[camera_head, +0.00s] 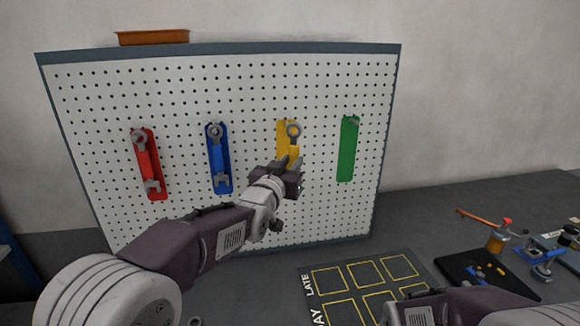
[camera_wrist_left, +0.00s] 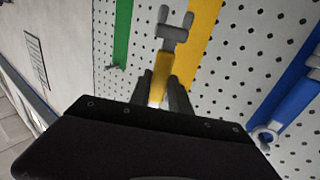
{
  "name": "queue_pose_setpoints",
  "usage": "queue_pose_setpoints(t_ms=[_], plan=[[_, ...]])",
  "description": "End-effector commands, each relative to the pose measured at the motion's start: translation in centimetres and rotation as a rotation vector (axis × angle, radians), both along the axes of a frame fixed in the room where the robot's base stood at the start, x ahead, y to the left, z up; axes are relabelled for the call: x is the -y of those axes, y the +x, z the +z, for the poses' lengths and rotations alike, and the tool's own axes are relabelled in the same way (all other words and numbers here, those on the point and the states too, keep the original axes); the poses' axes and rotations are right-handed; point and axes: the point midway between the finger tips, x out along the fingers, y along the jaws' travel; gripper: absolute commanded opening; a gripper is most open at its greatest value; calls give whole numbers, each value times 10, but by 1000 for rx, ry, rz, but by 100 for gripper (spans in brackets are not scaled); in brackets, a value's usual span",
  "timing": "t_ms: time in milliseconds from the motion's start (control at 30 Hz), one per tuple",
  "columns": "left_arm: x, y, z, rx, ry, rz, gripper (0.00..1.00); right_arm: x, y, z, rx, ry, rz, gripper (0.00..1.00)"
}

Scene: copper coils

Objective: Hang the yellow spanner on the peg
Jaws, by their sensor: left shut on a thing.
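The yellow spanner (camera_head: 293,131) is upright in front of the yellow outline (camera_head: 282,126) on the pegboard, grey ring end up. My left gripper (camera_head: 289,165) is shut on its yellow handle. In the left wrist view the yellow handle (camera_wrist_left: 160,72) sits between the fingers, with the grey open-jaw end (camera_wrist_left: 172,32) beyond them.
A red spanner (camera_head: 148,168) and a blue spanner (camera_head: 218,160) hang on the pegboard (camera_head: 90,130) to the left. The green outline (camera_head: 348,152) to the right holds no spanner. A marked mat (camera_head: 335,297) and small tools lie on the bench at the right.

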Motion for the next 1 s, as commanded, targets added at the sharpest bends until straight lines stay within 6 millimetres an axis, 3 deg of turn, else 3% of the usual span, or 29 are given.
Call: queue_pose_setpoints(t_ms=[1000], plan=[[-15, 74, -1, 3, -1, 1, 0, 0, 0, 64, 0, 0, 0, 36]])
